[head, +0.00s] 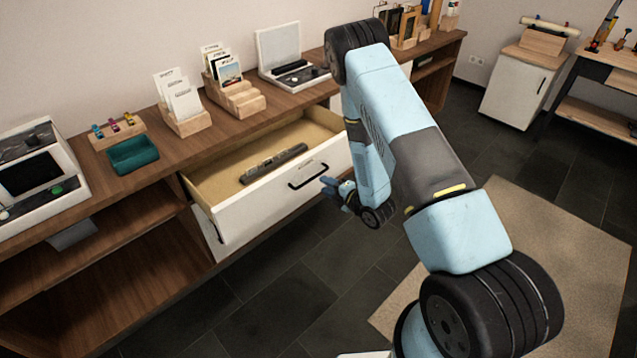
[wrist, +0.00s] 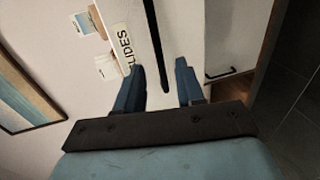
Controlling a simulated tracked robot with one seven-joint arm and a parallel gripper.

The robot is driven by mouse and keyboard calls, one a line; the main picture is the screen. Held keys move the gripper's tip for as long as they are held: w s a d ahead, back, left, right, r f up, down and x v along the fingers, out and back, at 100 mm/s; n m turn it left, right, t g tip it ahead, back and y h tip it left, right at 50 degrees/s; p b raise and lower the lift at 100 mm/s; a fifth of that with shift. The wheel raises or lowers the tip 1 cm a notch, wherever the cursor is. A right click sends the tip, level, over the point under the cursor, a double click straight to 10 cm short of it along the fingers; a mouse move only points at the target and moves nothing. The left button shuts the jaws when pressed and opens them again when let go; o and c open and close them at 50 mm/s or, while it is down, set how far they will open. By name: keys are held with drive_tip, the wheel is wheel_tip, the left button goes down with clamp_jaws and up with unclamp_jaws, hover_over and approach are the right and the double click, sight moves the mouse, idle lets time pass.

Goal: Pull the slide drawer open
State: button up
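The slide drawer (head: 272,203) has a white front and stands pulled out from the wooden cabinet, its pale inside showing. Its black bar handle (head: 308,175) is on the front below a small label. In the wrist view the handle (wrist: 154,40) runs down into the gap between my fingers, beside a label (wrist: 122,45) ending in "LIDES". My gripper (head: 328,184) is just off the right end of the handle in the head view. In the wrist view my gripper (wrist: 160,68) has its fingers apart, with a gap on each side of the handle.
A dark long object (head: 273,163) lies inside the drawer. Card holders (head: 184,110), a teal tray (head: 133,155) and devices stand on the wooden counter (head: 213,133). Another black handle (wrist: 222,75) shows at right in the wrist view. Dark floor (head: 290,297) is clear before the drawer.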

drive_tip(key=v, duration=0.7)
drive_tip(key=shift+s+d, duration=0.2)
drive_tip(key=shift+s, duration=0.05)
drive_tip(key=w+d+r+m+h, duration=0.2)
drive_tip(key=w+r+m+h, duration=0.15)
drive_tip(key=r, duration=0.35)
drive_tip(key=w+d+r+m+h, duration=0.2)
drive_tip(key=w+r+m, duration=0.1)
drive_tip(key=w+r, duration=0.3)
drive_tip(key=s+d+r+m+g+h, duration=0.1)
drive_tip(key=s+d+r+m+h, duration=0.15)
drive_tip(key=r, duration=0.55)
drive_tip(key=s+d+r+m+h, duration=0.1)
drive_tip(key=s+d+r+m, duration=0.2)
drive_tip(key=r, duration=0.6)
drive_tip(key=s+d+r+m+g+h, duration=0.2)
drive_tip(key=s+d+r+m+g, duration=0.1)
drive_tip(key=s+r+m, duration=0.75)
drive_tip(key=s+r+m+g, duration=0.1)
drive_tip(key=s+r+m, duration=0.1)
drive_tip(key=s, duration=0.8)
drive_tip(key=s+a+r+m+g, duration=0.1)
drive_tip(key=s+r, duration=0.3)
drive_tip(key=s, duration=0.5)
drive_tip(key=shift+s+m+y, duration=0.35)
drive_tip(key=shift+y, duration=0.05)
